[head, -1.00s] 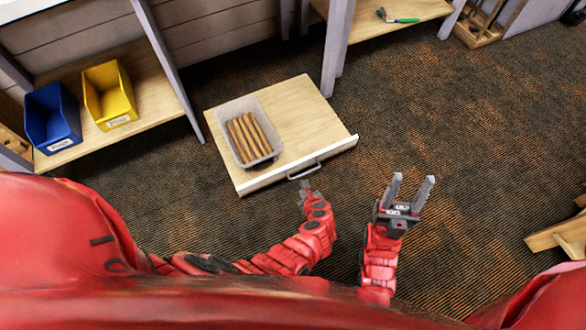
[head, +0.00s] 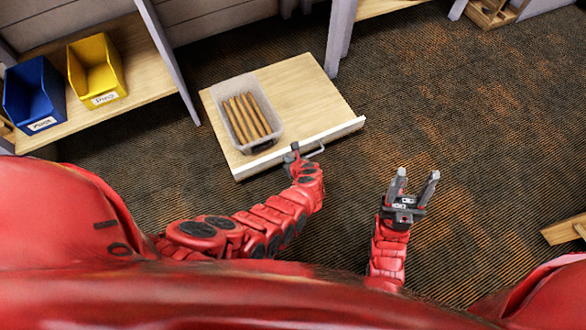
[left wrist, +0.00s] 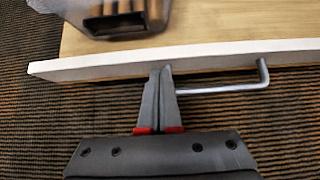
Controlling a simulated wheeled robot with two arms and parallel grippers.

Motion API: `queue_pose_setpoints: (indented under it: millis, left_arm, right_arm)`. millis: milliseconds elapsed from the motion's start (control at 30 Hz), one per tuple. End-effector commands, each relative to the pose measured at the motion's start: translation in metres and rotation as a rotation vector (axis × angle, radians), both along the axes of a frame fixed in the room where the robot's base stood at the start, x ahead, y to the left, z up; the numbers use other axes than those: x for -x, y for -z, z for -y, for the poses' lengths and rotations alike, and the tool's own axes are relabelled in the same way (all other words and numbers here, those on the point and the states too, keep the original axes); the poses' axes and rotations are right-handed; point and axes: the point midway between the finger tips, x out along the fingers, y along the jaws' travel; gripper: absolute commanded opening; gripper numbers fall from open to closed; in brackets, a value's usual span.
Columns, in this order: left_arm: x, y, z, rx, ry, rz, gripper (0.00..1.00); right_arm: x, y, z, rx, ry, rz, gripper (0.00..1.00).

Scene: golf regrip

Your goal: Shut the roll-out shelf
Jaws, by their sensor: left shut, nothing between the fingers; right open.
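The roll-out shelf (head: 305,98) is a light wood board with a white front edge, pulled out over the floor. Its grey bar handle (head: 313,151) is on the front edge; it also shows in the left wrist view (left wrist: 235,87). My left gripper (head: 293,150) is shut and empty. In the left wrist view its fingertips (left wrist: 164,72) are at the white front (left wrist: 110,65), beside the left end of the handle; whether they touch is hard to tell. My right gripper (head: 418,178) is open and empty above the floor, right of the shelf.
A clear bin (head: 273,133) of several brown sticks stands on the shelf's left part. Yellow (head: 97,70) and blue (head: 35,92) bins stand on a lower shelf at the left. Grey uprights (head: 339,37) flank the opening behind. Open carpet (head: 470,120) lies to the right.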

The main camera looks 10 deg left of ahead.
Motion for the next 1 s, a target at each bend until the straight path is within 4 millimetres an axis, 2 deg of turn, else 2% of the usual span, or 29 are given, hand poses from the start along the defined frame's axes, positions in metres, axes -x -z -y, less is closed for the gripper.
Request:
queue_pose_setpoints:
  millis: [633, 833, 1000]
  left_arm:
    - [-0.012, 0.000, -0.006, 0.000, 0.006, 0.002, 0.00]
    - [-0.036, 0.000, -0.022, -0.004, 0.009, 0.004, 0.00]
    - [-0.071, 0.002, -0.047, -0.005, 0.006, 0.009, 0.00]
  right_arm:
    - [0.001, 0.003, 0.000, 0.004, 0.000, 0.006, 0.52]
    - [0.002, 0.009, 0.000, 0.010, 0.001, 0.010, 0.52]
    - [0.004, 0.026, -0.001, 0.032, -0.002, 0.023, 0.52]
